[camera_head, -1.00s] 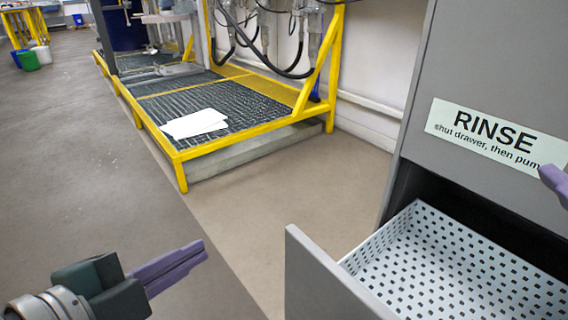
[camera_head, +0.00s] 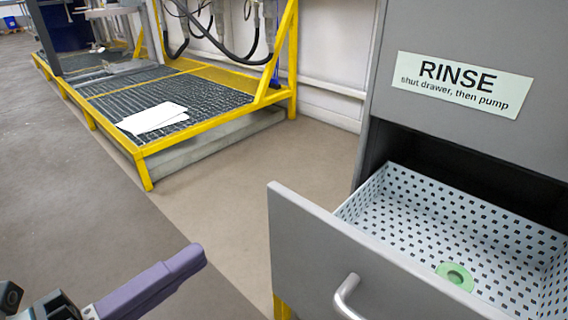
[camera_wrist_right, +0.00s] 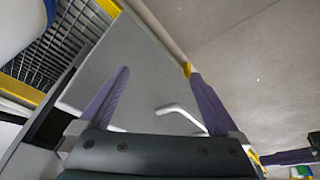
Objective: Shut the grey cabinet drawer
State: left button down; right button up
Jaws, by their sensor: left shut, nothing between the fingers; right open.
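The grey cabinet drawer (camera_head: 330,262) stands open in the head view, its front panel out from the cabinet (camera_head: 470,45). A silver handle (camera_head: 346,298) is on the panel. My left gripper (camera_head: 190,262) is shut and empty at the lower left, apart from the drawer. My right gripper is outside the head view. In the right wrist view, my right gripper (camera_wrist_right: 160,75) is open, with the grey panel and its handle (camera_wrist_right: 180,117) seen beyond and between the fingers. Contact cannot be told.
A label reading RINSE (camera_head: 460,83) is on the cabinet above the opening. A yellow-framed platform (camera_head: 190,140) with dark grating and white sheets (camera_head: 152,118) stands at the back left. Bare floor lies between it and the drawer.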

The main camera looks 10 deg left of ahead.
aim_at(280, 196)
pick_arm(q)
jog(key=b+x, duration=0.3)
jog(key=x, duration=0.8)
pick_arm(e)
notch_tip(280, 196, down, 3)
jog(key=shift+f, duration=0.1)
pick_arm(q)
jog(key=shift+w, duration=0.1)
